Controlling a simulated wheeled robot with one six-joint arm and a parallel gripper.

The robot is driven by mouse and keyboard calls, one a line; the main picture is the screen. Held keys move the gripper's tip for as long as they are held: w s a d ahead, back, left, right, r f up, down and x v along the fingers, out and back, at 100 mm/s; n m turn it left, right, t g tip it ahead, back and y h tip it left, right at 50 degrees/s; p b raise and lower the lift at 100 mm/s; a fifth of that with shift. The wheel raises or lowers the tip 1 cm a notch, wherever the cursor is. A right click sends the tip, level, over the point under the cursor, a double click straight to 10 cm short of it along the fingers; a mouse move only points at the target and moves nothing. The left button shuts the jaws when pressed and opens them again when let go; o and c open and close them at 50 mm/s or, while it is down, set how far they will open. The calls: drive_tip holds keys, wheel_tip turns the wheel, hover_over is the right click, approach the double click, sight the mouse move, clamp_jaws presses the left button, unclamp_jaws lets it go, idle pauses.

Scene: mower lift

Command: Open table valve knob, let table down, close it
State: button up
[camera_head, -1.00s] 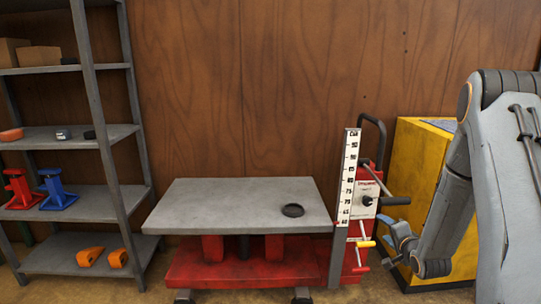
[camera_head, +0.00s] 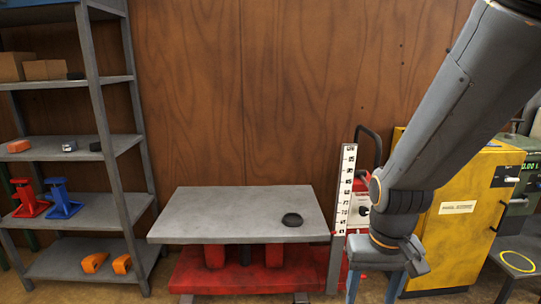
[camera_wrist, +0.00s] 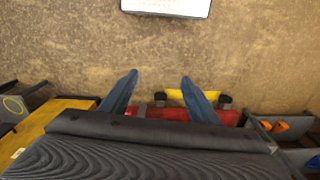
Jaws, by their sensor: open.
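The grey lift table (camera_head: 225,215) stands level on its red base (camera_head: 190,275), with a dark round dish (camera_head: 292,219) on top. A white height scale (camera_head: 344,190) stands upright at its right end. My gripper (camera_head: 374,288) is open and empty, pointing down in front of the panel. In the wrist view both blue fingers are apart (camera_wrist: 160,77); a yellow bar with dark ends (camera_wrist: 190,96) shows beyond the right finger, by the red base.
A grey shelf (camera_head: 105,150) with jacks and boxes stands at the left. Bare floor with a white-faced object (camera_wrist: 166,5) shows in the wrist view.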

drive_tip(key=s+a, duration=0.1)
drive_tip(key=s, duration=0.2)
drive_tip(key=n+t+b, duration=0.1)
drive_tip(key=t+b, duration=1.3)
drive_tip(key=t, duration=0.3)
approach(365, 213)
drive_tip(key=shift+y, duration=0.3)
drive_tip(key=shift+w+f+b, duration=0.2)
drive_tip(key=shift+w+b, duration=0.2)
drive_tip(key=shift+w, duration=3.6)
